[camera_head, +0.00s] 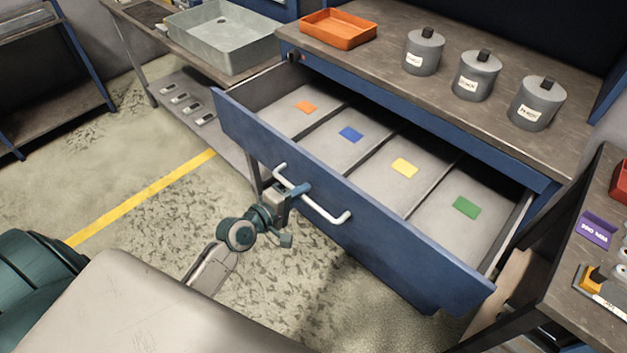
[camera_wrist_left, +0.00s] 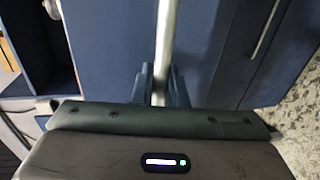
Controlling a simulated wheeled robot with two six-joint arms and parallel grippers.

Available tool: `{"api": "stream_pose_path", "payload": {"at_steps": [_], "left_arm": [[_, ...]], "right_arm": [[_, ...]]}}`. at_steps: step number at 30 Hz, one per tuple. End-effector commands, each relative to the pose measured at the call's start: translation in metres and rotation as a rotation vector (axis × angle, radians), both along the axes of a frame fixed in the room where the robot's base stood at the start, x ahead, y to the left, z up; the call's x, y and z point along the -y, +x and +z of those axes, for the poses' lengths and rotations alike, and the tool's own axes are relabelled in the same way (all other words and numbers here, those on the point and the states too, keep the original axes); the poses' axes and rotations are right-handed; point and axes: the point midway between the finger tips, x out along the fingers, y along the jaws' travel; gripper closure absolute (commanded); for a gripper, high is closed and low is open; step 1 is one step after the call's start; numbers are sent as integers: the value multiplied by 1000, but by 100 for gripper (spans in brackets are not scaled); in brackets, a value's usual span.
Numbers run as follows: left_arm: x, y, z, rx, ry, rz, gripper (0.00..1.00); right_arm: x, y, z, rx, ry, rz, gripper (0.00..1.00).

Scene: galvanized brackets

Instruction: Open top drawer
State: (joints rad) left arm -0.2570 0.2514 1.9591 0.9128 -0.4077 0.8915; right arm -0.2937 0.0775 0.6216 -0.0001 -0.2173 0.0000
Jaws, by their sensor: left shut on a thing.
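The top drawer (camera_head: 350,220) of the blue workbench is pulled far out. Its inside shows several grey compartments, each with a coloured patch: orange, blue, yellow and green. A pale bar handle (camera_head: 325,212) runs across its blue front. My left gripper (camera_head: 298,190) is shut on the handle, left of its middle. In the left wrist view the handle bar (camera_wrist_left: 165,45) runs between the two fingers of the left gripper (camera_wrist_left: 160,85). My right gripper is not in either view.
Three grey lidded canisters (camera_head: 477,75) and an orange tray (camera_head: 338,29) stand on the bench top (camera_head: 440,90). A grey basin (camera_head: 222,36) sits on a table at the back left. A side table (camera_head: 585,270) stands close at the right. The floor left of the drawer is open.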

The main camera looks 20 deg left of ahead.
Motion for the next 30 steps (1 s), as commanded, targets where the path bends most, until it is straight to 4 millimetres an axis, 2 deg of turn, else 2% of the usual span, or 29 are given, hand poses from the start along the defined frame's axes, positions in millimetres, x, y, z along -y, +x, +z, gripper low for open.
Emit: {"api": "stream_pose_path", "payload": {"at_steps": [2, 5, 13, 17, 18, 21, 30], "left_arm": [[-3, -9, -1, -2, 2, 0, 100], [-6, -16, -1, -3, 1, 0, 100], [-7, -18, -1, -1, 1, 1, 100], [-7, -18, -1, -1, 1, 1, 100], [-7, -18, -1, -1, 1, 1, 86], [-7, -18, -1, -1, 1, 1, 71], [-8, -20, -1, -1, 2, 1, 71]], "right_arm": [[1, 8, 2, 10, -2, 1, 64], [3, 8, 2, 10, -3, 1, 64], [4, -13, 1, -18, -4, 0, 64], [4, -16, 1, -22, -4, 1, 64], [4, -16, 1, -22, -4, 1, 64], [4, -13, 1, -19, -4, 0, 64], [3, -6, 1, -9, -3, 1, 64]]}}
